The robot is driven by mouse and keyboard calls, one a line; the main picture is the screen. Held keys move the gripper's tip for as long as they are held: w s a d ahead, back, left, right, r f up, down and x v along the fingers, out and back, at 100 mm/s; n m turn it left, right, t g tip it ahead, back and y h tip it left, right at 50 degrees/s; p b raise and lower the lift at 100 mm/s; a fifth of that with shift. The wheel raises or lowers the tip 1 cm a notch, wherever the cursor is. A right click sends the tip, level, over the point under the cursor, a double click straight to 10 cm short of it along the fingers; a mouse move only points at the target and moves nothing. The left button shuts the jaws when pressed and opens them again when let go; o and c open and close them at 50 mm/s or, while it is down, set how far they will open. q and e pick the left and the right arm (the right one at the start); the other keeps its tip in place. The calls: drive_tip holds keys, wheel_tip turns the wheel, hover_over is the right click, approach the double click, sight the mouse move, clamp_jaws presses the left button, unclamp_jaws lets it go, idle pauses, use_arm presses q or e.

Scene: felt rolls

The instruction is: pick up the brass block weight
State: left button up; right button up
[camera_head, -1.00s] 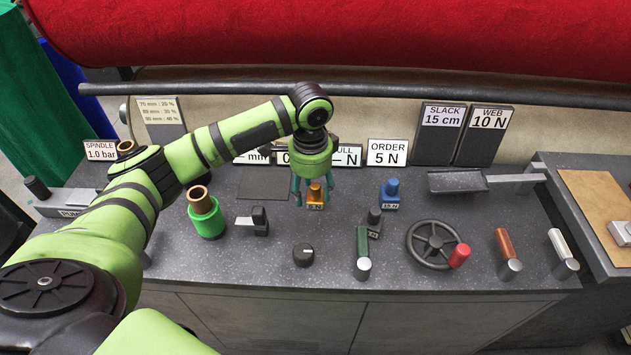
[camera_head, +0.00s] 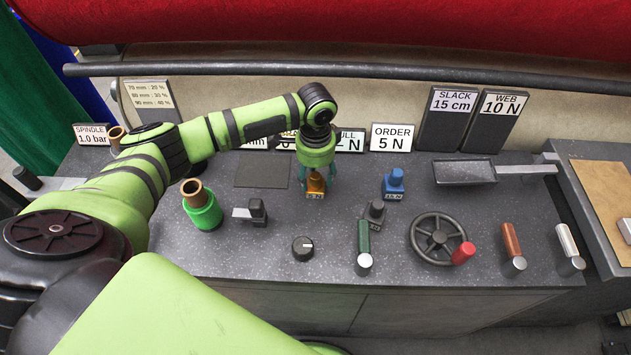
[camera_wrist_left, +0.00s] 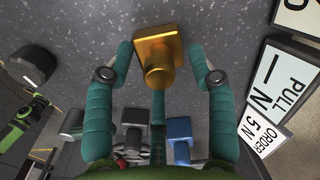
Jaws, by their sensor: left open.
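The brass block weight (camera_head: 315,184) stands upright on the grey bench, with a small label reading 5 N at its front. My left gripper (camera_head: 317,172) is above it, pointing down, with its teal fingers on either side. In the left wrist view the brass weight (camera_wrist_left: 158,58) lies between the tips of the open left gripper (camera_wrist_left: 160,62), with a gap showing beside the fingers. Part of the weight is hidden by the gripper in the head view. My right gripper is not in view.
A blue weight (camera_head: 393,182) and a dark grey weight (camera_head: 374,212) stand to the right. A green lever (camera_head: 363,243) and a handwheel (camera_head: 437,238) are nearer the front. Signs, including ORDER 5 N (camera_head: 392,137), stand behind. A dark flat pad (camera_head: 262,170) lies left.

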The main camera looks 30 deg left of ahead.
sight(319, 178)
use_arm(q)
drive_tip(key=shift+f, duration=0.1)
drive_tip(key=shift+c, duration=0.4)
clamp_jaws()
drive_tip(key=shift+r, duration=0.4)
drive_tip(key=r, duration=0.2)
drive_tip(key=d+r+b, duration=0.1)
drive_tip(key=shift+s+r, duration=0.15)
drive_tip(key=shift+r, duration=0.25)
drive_tip(key=s+d+r+b, duration=0.1)
drive_tip(key=s+d+r, duration=0.3)
drive_tip(key=d, duration=0.6)
wheel_tip(319, 178, up, 2)
drive_tip(key=shift+r+b, duration=0.25)
drive_tip(key=shift+b, duration=0.05)
